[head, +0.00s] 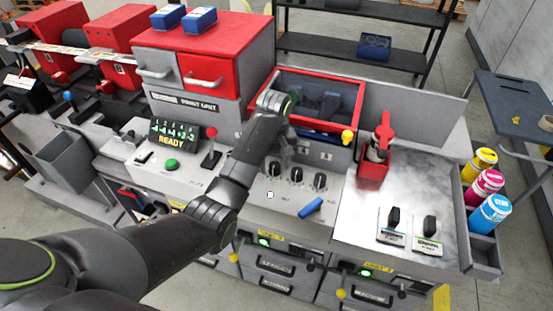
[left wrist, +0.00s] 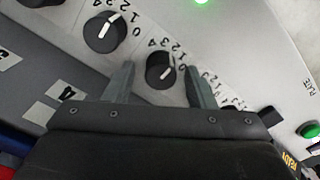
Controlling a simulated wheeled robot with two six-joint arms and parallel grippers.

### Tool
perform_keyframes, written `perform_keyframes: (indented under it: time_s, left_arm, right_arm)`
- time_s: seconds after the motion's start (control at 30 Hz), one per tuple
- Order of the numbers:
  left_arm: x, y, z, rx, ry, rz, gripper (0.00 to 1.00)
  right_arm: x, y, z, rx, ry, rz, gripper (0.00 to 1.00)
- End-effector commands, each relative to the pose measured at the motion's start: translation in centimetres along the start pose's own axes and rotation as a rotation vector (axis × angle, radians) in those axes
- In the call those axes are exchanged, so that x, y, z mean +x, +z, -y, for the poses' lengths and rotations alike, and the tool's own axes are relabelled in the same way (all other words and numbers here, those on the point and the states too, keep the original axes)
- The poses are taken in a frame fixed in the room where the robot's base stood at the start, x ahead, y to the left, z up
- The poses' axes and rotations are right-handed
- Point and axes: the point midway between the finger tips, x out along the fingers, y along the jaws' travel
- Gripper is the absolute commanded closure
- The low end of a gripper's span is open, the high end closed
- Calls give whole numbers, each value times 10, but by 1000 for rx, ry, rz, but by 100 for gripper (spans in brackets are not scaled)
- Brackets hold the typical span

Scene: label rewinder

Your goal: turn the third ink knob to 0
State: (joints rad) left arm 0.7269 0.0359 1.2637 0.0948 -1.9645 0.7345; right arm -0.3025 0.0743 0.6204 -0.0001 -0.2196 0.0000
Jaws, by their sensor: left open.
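Three black ink knobs stand in a row on the grey panel in the head view: a left one (head: 273,168), a middle one (head: 296,174) and a right one (head: 320,180). My left gripper (left wrist: 159,69) is open in the left wrist view, its fingers on either side of a black knob (left wrist: 160,73). Which is the third is unclear. My arm hides the fingers in the head view.
A red-rimmed bin (head: 330,122) stands behind the knobs. A blue handle (head: 311,207) is in front, and a red clamp-like part (head: 376,155) is to the right.

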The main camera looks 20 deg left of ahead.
Motion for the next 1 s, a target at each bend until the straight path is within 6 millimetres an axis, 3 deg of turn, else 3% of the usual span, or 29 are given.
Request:
perform_keyframes:
  time_s: [0.23, 0.57, 1.0]
  left_arm:
    - [1, 0, 0, 0, 0, 0, 50]
    - [0, 0, 0, 0, 0, 0, 93]
    - [0, 0, 0, 95, 0, 0, 94]
  right_arm:
    - [0, 2, -1, 0, 1, 4, 64]
    - [0, 1, -4, -2, 5, 2, 64]
    - [0, -1, -6, -3, 7, -1, 64]
